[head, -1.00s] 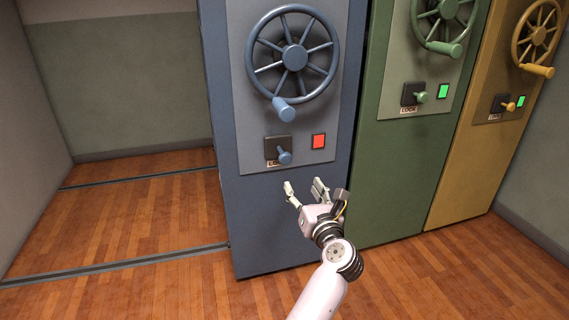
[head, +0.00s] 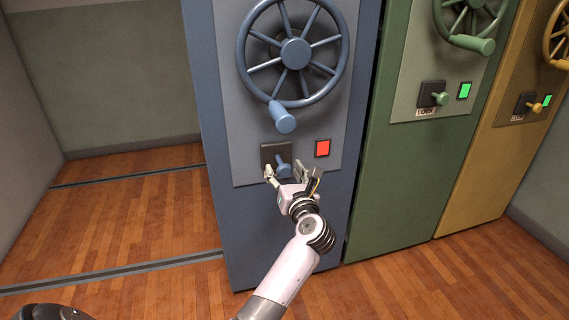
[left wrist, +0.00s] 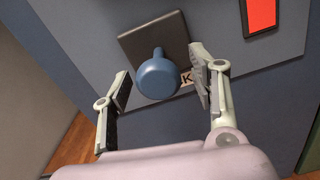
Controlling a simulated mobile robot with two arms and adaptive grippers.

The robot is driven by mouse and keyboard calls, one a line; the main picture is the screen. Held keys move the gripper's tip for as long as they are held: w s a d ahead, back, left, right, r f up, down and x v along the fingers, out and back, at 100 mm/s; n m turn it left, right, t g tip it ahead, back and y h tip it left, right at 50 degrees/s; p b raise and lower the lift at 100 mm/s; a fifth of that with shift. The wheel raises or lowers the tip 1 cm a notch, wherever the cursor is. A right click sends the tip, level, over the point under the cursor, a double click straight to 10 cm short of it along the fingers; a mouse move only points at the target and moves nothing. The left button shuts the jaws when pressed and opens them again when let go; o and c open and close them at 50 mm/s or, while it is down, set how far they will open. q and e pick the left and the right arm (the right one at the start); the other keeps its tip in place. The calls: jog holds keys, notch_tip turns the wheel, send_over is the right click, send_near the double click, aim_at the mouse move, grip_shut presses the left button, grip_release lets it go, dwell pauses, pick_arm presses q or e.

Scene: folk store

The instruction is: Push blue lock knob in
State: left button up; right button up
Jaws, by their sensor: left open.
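The blue lock knob (head: 284,168) sticks out from a dark square plate (head: 270,153) on the blue cabinet's grey panel. A red indicator (head: 322,148) sits to its right. My left gripper (head: 285,174) is open just below and in front of the knob in the head view. In the left wrist view, the knob (left wrist: 158,76) shows between the two open fingers (left wrist: 163,88), apart from both as far as I can see. A label beneath the plate is mostly hidden, with a "K" visible. My right gripper is not in view.
A blue handwheel (head: 295,52) with a crank handle (head: 283,118) hangs above the knob. Green (head: 410,170) and yellow (head: 490,165) cabinets stand to the right, both with green indicators. Open wooden floor (head: 110,225) with rails lies to the left.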

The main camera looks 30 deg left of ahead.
pick_arm(q)
jog(key=shift+w+a, duration=0.25)
jog(key=shift+a, duration=0.05)
jog(key=shift+r, duration=0.1)
jog(key=shift+c, duration=0.2)
grip_shut()
dwell(0.3)
